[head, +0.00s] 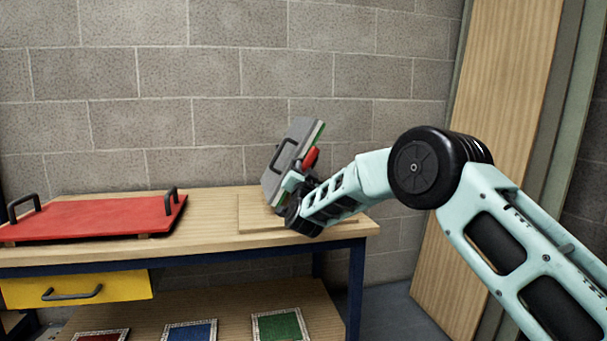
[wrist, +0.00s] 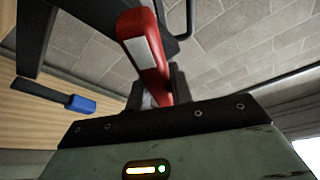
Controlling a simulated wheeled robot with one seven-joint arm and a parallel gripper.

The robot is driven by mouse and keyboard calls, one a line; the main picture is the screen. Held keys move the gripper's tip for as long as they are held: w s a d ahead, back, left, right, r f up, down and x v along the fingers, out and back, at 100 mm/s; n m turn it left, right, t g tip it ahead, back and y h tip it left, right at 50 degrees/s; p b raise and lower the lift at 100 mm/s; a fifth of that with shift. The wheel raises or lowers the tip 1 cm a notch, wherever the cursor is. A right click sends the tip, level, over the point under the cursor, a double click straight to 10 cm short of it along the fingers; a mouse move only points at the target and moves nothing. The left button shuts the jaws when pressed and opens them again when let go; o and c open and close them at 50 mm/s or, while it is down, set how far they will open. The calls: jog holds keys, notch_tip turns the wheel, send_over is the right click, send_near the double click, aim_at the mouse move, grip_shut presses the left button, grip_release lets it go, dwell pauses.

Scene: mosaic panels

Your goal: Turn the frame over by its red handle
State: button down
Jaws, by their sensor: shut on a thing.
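The frame (head: 296,134) stands steeply tilted on its edge at the right end of the workbench. It is grey with a green edge and a black bar handle on its left face. Its red handle (head: 311,157) sticks out on the right side, partly hidden by my gripper. My gripper (head: 302,184) reaches in from the right, low at the frame. In the wrist view the red handle (wrist: 148,55), with a pale patch, runs down between the fingers of my gripper (wrist: 158,92), which is shut on it. The fingertips are partly hidden.
A red panel (head: 95,218) with two black handles lies on the bench's left. A yellow drawer (head: 75,290) is below it. Red, blue (head: 190,331) and green mosaic tiles lie on the lower shelf. The block wall stands close behind. A blue-ended dark piece (wrist: 80,103) shows in the wrist view.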

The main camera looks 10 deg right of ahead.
jog(key=shift+f+m+g+h, duration=0.1)
jog(key=shift+m+g+h, duration=0.5)
jog(key=shift+m, duration=1.2)
jog(key=shift+f+m+g+h, duration=0.1)
jog(key=shift+m+g+h, duration=0.5)
jog(key=shift+m, duration=1.2)
jog(key=shift+m+g, duration=0.9)
jog(key=shift+m, duration=1.7)
jog(key=shift+m+g, duration=0.3)
jog(key=shift+m, duration=0.4)
jog(key=c, duration=1.2)
grip_release()
jog(key=shift+c, duration=0.2)
jog(key=shift+r, duration=0.1)
jog(key=shift+s+a+r, duration=0.1)
jog(key=shift+s+a, duration=0.15)
jog(key=shift+s, duration=0.3)
jog(key=p+v, duration=0.1)
jog(key=v, duration=1.5)
jog(key=shift+f+p, duration=0.2)
jog(key=shift+p, duration=0.2)
jog(key=shift+s+a, duration=0.1)
jog(key=shift+s, duration=0.05)
